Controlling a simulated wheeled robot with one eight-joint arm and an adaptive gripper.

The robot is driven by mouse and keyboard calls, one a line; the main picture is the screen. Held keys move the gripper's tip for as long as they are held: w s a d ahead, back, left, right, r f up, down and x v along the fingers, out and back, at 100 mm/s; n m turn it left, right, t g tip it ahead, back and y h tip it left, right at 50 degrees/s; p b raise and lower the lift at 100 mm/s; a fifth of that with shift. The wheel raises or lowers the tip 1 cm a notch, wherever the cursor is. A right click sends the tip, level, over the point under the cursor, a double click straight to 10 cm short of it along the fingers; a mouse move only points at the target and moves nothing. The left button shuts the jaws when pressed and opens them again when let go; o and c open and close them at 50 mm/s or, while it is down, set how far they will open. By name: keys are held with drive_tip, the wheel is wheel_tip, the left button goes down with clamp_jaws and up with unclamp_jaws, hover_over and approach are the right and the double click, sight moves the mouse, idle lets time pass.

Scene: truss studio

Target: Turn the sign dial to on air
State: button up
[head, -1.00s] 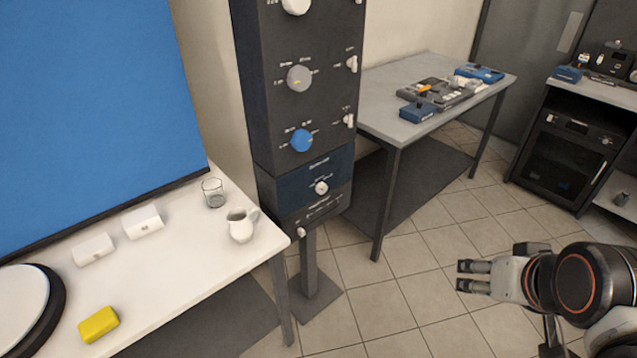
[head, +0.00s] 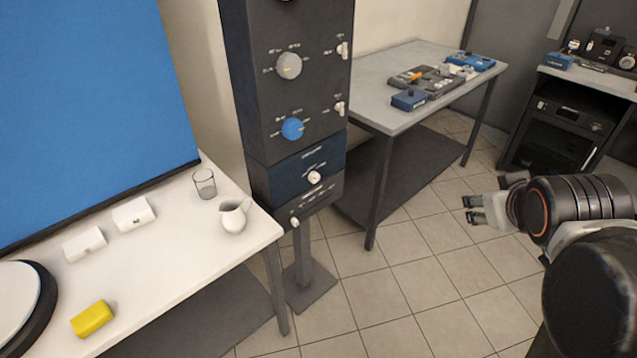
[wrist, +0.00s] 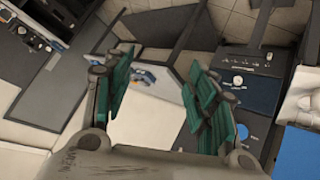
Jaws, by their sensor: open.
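A dark control column (head: 285,85) stands left of centre in the head view. Its front carries a grey dial (head: 289,65), a blue dial (head: 292,128) and a white knob (head: 314,177) on a blue panel (head: 290,178). The labels are too small to read, so I cannot tell which one is the sign dial. My gripper (head: 469,209) is open and empty over the floor, well to the right of the column and apart from it. In the wrist view the column's dark panel (wrist: 240,62) shows right of the open fingers (wrist: 160,62).
A white table (head: 180,270) at left holds a glass (head: 204,184), a jug (head: 233,216) and a yellow block (head: 92,318). A grey table (head: 385,62) with devices stands behind, right of the column. Tiled floor (head: 400,275) is clear between column and gripper.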

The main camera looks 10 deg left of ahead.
sight(316, 179)
drive_tip(key=w+a+r+n+t+y+b, duration=0.15)
drive_tip(key=w+n+t, duration=0.4)
drive_tip(key=w, duration=0.75)
drive_tip(key=w+a+r+n+t+b, duration=0.1)
drive_tip(key=w+a+r+n+t, duration=0.15)
drive_tip(key=w+n, duration=0.8)
drive_tip(key=w+a+f+n+t+y+b, duration=0.1)
drive_tip(key=w+a+f+n+y, duration=0.4)
drive_tip(key=w+a+f+n, duration=0.4)
drive_tip(key=s+a+f+n+g+y, duration=0.1)
drive_tip(key=a+f+n+g+y, duration=0.15)
drive_tip(key=a+f+n, duration=0.5)
drive_tip(key=s+a+f+n+g+y, duration=0.1)
drive_tip(key=a+f+n+g+y, duration=0.2)
drive_tip(key=f, duration=0.7)
drive_tip(key=s+a+f+n+g+y, duration=0.1)
drive_tip(key=a+f+n+y, duration=0.25)
drive_tip(key=f+n, duration=0.4)
drive_tip(key=shift+m, duration=0.8)
drive_tip(key=f+b+x, duration=0.1)
drive_tip(key=x, duration=0.6)
drive_tip(key=f+b+x, duration=0.1)
drive_tip(key=x, duration=0.3)
drive_tip(key=shift+w+a+f+b, duration=0.2)
drive_tip(key=shift+a+f+b, duration=0.1)
drive_tip(key=shift+b, duration=0.05)
drive_tip(key=shift+w+a+r, duration=0.1)
drive_tip(key=shift+w+a, duration=0.35)
drive_tip(key=shift+a, duration=0.05)
drive_tip(key=shift+c, duration=0.2)
